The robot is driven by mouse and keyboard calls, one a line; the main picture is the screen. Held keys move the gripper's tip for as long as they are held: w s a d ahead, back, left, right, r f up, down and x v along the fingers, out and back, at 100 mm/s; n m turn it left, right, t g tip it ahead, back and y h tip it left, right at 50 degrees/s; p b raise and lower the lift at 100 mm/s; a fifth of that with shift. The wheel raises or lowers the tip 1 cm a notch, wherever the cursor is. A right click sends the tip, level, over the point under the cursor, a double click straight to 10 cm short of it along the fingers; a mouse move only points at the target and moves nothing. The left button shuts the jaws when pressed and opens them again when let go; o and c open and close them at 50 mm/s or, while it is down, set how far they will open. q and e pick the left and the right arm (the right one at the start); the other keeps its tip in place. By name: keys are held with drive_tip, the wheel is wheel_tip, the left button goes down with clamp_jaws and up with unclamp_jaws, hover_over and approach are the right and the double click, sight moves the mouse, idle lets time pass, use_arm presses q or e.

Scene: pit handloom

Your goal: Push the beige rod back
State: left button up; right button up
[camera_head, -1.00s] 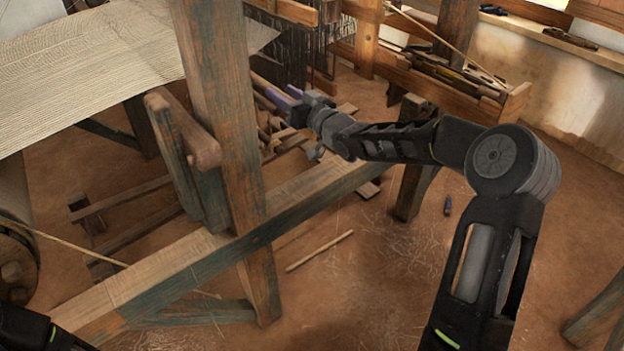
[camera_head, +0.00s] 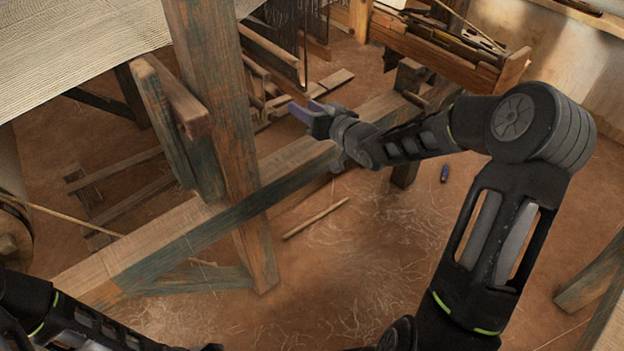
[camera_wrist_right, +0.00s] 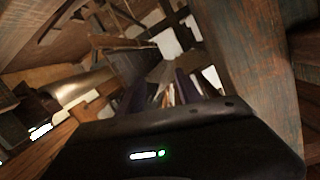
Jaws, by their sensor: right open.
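Several thin beige rods show, and I cannot tell which one the task means. Another thin beige line (camera_head: 62,216) runs in from the left edge, and another (camera_head: 462,20) slants over the wooden trough at the back. My right gripper (camera_head: 308,109) is open, with purple-tinted fingers, above the beam and right of the upright post. No held object can be made out. In the right wrist view, the fingers (camera_wrist_right: 165,92) point towards dark loom parts.
The upright post (camera_head: 222,130) stands left of my right gripper. The long beam (camera_head: 180,240) crosses below it. Pale cloth (camera_head: 70,50) stretches at upper left. The wooden trough (camera_head: 440,55) holds tools. Bare floor (camera_head: 380,260) is clear in front.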

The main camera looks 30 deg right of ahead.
use_arm(q)
drive_tip(key=shift+f, duration=0.3)
use_arm(e)
drive_tip(key=s+a+f+g, duration=0.1)
drive_tip(key=s+f, duration=0.3)
drive_tip(key=f, duration=0.4)
drive_tip(key=s+a+f+m+g+h, duration=0.1)
drive_tip(key=s+f+g, duration=0.2)
drive_tip(key=f, duration=0.5)
drive_tip(key=shift+s+a+f+h, duration=0.15)
drive_tip(key=shift+s+f+h, duration=0.15)
drive_tip(key=shift+s, duration=0.25)
